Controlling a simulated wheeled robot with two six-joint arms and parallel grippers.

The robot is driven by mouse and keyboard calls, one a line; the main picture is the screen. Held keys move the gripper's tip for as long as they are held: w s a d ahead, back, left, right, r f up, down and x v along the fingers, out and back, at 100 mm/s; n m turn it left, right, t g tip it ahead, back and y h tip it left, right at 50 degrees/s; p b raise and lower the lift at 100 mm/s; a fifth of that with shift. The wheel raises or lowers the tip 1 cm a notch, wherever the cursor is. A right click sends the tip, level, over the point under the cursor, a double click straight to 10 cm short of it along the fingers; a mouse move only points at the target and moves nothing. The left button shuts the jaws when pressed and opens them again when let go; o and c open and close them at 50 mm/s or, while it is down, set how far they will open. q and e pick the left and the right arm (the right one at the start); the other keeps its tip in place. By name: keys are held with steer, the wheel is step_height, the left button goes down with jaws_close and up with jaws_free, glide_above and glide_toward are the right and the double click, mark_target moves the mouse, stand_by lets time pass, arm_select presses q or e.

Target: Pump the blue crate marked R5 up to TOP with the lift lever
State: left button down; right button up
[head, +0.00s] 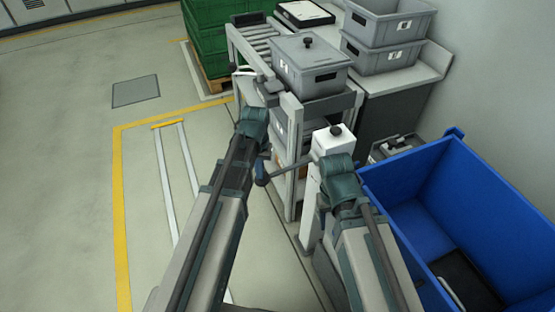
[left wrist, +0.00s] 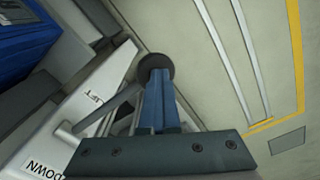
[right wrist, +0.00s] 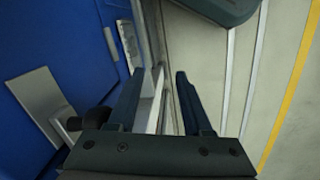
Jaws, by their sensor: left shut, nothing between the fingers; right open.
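A large blue crate (head: 410,205) is at the right in the head view; I cannot read an R5 mark on it. Blue surfaces also show in the left wrist view (left wrist: 22,40) and right wrist view (right wrist: 55,45). The lift lever (left wrist: 108,108) is a grey rod on a pale housing (left wrist: 90,105) lettered LIFT and DOWN. It ends in a dark round knob (left wrist: 156,66). My left gripper (left wrist: 156,78) is shut and empty, its fingertips at the knob; contact is unclear. My right gripper (right wrist: 158,75) is open and empty, above the white post (head: 322,195).
Grey crates (head: 312,72) stand on a rack beyond the post, and more grey crates (head: 385,32) stand on a bench. Green crates (head: 208,40) on a pallet are at the back. Open floor with a yellow line (head: 122,210) lies to the left.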

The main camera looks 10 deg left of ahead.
arm_select(q)
steer(key=shift+f+b, duration=0.55)
steer(key=shift+f, duration=0.15)
steer(key=shift+s, duration=0.1)
steer(key=shift+s+f+b, duration=0.1)
steer(key=shift+f+b, duration=0.3)
steer(key=shift+b, duration=0.1)
steer(key=shift+w+f, duration=0.1)
steer(key=shift+w, duration=0.1)
step_height(320, 180, up, 11)
steer(key=d+p, duration=0.1)
steer(key=p, duration=1)
steer(key=shift+w, duration=0.35)
steer(key=shift+f, duration=0.2)
